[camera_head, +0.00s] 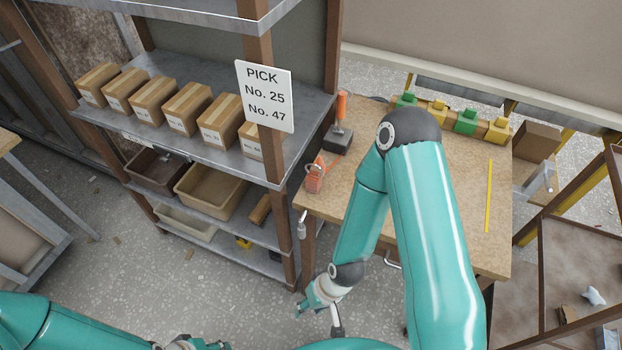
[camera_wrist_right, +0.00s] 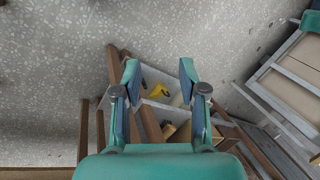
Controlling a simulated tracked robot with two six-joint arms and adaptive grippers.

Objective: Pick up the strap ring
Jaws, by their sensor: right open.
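I cannot single out a strap ring with certainty in either view. A small pale grey thing (camera_head: 302,225) hangs at the left edge of the workbench in the head view, too small to identify. My right gripper (camera_head: 318,316) is low in front of the workbench, below that hanging thing. In the right wrist view the right gripper (camera_wrist_right: 159,72) is open, with nothing between its fingers; a yellow item (camera_wrist_right: 157,91) lies beyond them on a shelf. My left gripper (camera_head: 205,344) is at the bottom edge, partly cut off, and its jaws are unclear.
A shelf rack (camera_head: 215,155) with several cartons and bins stands left of the workbench (camera_head: 450,215). The bench holds an orange-handled tool (camera_head: 342,110), an orange item (camera_head: 316,175) and several green and yellow blocks. A sign (camera_head: 265,95) hangs on the rack post. Floor (camera_head: 110,270) is open at left.

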